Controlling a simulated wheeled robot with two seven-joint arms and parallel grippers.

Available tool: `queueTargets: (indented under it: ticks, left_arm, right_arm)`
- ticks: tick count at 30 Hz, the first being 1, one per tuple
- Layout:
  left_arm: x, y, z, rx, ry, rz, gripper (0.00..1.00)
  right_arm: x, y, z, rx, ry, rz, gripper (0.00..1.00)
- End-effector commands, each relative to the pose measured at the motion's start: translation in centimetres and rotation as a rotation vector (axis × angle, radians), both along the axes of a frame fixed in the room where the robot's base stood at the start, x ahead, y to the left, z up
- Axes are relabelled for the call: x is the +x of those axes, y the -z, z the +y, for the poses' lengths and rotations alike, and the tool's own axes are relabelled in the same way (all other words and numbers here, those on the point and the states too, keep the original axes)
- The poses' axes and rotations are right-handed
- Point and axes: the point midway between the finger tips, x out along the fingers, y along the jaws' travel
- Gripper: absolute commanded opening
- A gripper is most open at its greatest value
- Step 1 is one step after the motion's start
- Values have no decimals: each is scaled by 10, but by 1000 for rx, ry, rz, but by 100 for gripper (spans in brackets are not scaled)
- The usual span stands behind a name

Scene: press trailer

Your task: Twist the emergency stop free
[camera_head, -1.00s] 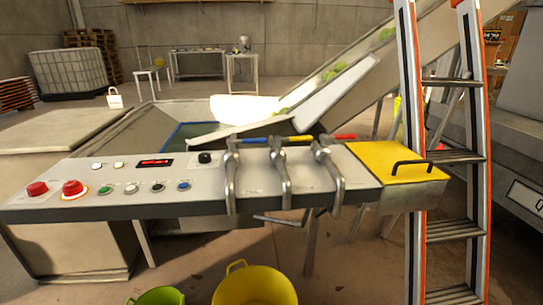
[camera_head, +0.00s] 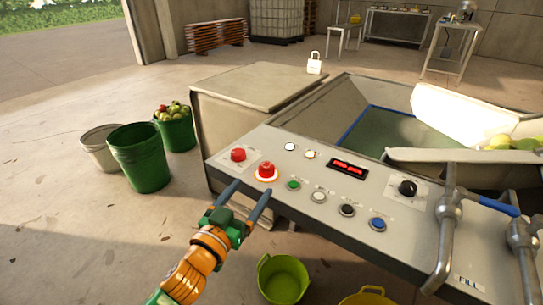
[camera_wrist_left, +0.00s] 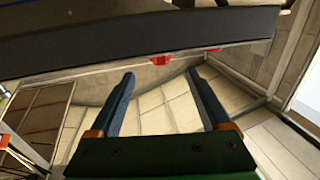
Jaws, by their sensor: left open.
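The emergency stop (camera_head: 266,171) is a red mushroom button with a pale, red-edged ring round its base, near the front left of the sloping grey control panel (camera_head: 333,205). A second red button (camera_head: 238,154) sits to its left. My left gripper (camera_head: 252,188) is open and empty, its fingertips just short of the panel's front edge, below the emergency stop and apart from it. In the left wrist view, the open fingers (camera_wrist_left: 161,76) point at the panel's dark edge. Two red bits show past that edge, mostly hidden; I cannot tell which is which.
Green, white, black and blue buttons and a black knob (camera_head: 408,188) lie to the right on the panel. Metal valve levers (camera_head: 447,230) stand farther right. Buckets (camera_head: 140,157) stand on the floor at left, and a yellow-green tub (camera_head: 283,280) below.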

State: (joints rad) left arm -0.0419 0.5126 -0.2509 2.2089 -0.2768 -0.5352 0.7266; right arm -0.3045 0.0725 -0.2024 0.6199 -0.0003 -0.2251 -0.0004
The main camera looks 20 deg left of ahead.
Motion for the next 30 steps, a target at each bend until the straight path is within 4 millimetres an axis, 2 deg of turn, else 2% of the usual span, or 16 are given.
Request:
queueTargets:
  ticks: [5,15,18,28,30]
  left_arm:
    - [5,4,0,1,-2,5,82]
    - [56,5,-8,1,-2,6,82]
    - [66,6,-9,0,-2,8,82]
    - [71,5,-10,1,-2,9,82]
    - [71,5,-10,1,-2,9,63]
  right_arm:
    - [-1,2,1,1,-1,1,0]
    - [2,4,-4,-6,1,-7,0]
    - [3,4,-5,-7,2,-8,0]
    - [4,4,-6,-9,2,-10,0]
    - [4,4,-6,-9,2,-10,0]
